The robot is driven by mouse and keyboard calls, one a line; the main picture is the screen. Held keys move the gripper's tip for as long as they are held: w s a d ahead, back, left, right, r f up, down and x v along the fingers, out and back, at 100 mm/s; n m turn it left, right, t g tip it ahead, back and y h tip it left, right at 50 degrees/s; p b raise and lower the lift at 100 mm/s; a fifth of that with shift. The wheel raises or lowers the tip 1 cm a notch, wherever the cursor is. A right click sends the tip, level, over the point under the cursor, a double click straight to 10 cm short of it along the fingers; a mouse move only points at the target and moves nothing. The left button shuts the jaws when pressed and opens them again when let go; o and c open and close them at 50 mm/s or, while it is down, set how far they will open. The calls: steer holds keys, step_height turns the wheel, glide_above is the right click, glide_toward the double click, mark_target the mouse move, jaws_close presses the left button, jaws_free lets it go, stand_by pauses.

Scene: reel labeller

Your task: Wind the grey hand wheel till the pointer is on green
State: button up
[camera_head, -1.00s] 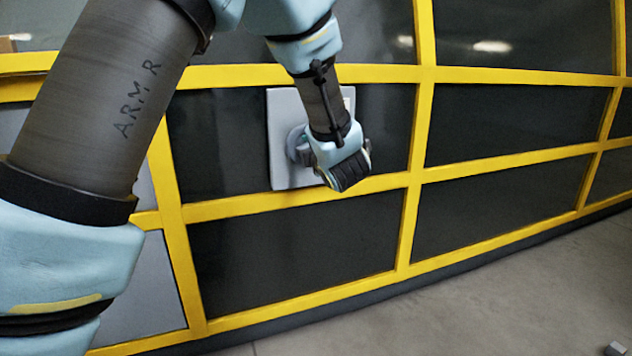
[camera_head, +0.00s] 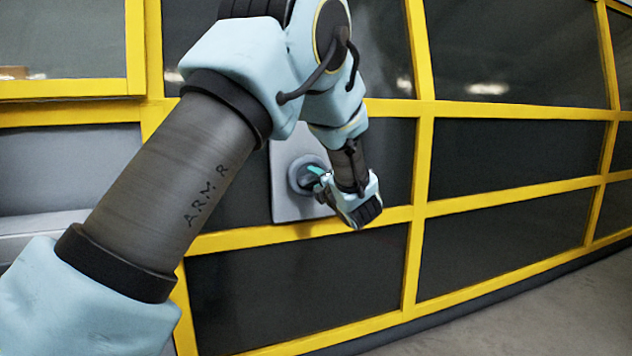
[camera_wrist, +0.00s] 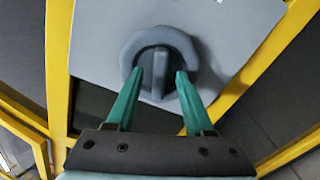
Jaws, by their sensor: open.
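The grey hand wheel (camera_wrist: 159,66) is mounted on a light grey plate (camera_wrist: 220,35) in the wrist view. It is a round rim with a raised bar across its middle. In the head view the hand wheel (camera_head: 304,172) is partly hidden by my gripper, and the plate (camera_head: 285,203) shows around it. My gripper (camera_wrist: 158,78) is open, with its two green fingers on either side of the central bar. Whether they touch the bar I cannot tell. In the head view my gripper (camera_head: 318,172) is at the wheel. No pointer or green mark is clearly visible.
Yellow frame bars (camera_head: 419,160) border dark panels (camera_head: 510,150) around the plate. A yellow bar (camera_head: 300,230) runs close below the plate. The grey floor (camera_head: 560,300) at the lower right is clear.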

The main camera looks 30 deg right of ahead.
steer(key=shift+w, duration=0.35)
steer(key=shift+c, duration=0.4)
jaws_close()
